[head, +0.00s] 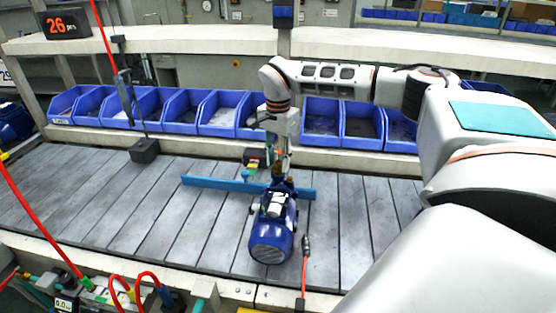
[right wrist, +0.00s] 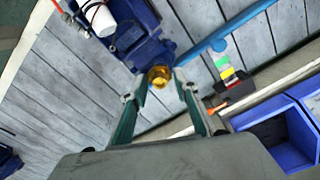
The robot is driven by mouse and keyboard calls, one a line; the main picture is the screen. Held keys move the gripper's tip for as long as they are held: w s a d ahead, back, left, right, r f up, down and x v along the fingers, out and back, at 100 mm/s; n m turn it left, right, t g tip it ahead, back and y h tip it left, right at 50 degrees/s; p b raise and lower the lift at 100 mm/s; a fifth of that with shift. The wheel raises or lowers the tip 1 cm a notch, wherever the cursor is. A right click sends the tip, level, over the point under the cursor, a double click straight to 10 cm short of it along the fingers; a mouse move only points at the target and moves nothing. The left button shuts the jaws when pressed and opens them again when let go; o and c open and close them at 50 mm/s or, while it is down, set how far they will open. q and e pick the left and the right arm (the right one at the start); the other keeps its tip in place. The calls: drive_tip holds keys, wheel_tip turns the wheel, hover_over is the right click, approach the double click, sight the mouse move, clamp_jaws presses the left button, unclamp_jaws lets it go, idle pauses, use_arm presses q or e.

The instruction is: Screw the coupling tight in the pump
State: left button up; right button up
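The blue pump (head: 270,238) lies on the slatted conveyor deck, its round motor end toward me. Its blue body also shows at the top of the right wrist view (right wrist: 138,40). The brass coupling (right wrist: 160,76) sits at the pump's port, on the far end of the pump. My right gripper (right wrist: 162,82) reaches down from above. Its two fingertips lie close on both sides of the coupling and appear shut on it. The contact faces are hidden. My left gripper is not in view.
A blue bar (head: 220,184) lies across the deck behind the pump. A small stack light (head: 251,168) stands close to my right gripper. Blue bins (head: 218,113) line the far edge. A cable with a dark plug (head: 306,246) is right of the pump.

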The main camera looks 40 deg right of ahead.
clamp_jaws()
drive_tip(key=shift+m, duration=1.7)
drive_tip(key=m, duration=0.3)
drive_tip(key=shift+m, duration=0.3)
drive_tip(key=shift+m, duration=1.7)
